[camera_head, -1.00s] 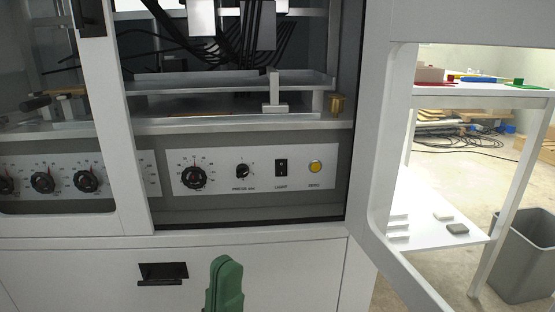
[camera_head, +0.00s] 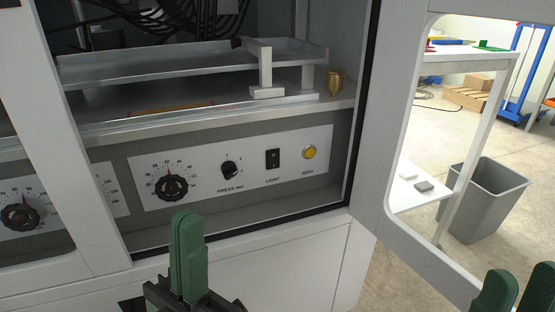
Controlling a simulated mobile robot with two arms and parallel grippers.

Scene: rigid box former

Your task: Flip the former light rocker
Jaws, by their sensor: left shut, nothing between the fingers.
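The light rocker (camera_head: 272,159) is a small black switch above the word LIGHT on the white control panel (camera_head: 205,190), inside the open former. It sits between the black PRESS knob (camera_head: 229,169) and a yellow button (camera_head: 309,152). My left gripper (camera_head: 188,222) has green fingers pressed together with nothing between them. In the picture it is below and left of the rocker, apart from it. My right gripper (camera_head: 516,288) shows at the bottom right corner, its two green fingers apart; its lower part is cut off.
A large black dial (camera_head: 171,188) is left on the panel. A metal shelf with a brass cup (camera_head: 336,83) is above it. The white door frame (camera_head: 385,150) stands to the right, with a grey bin (camera_head: 483,200) beyond. The space before the rocker is clear.

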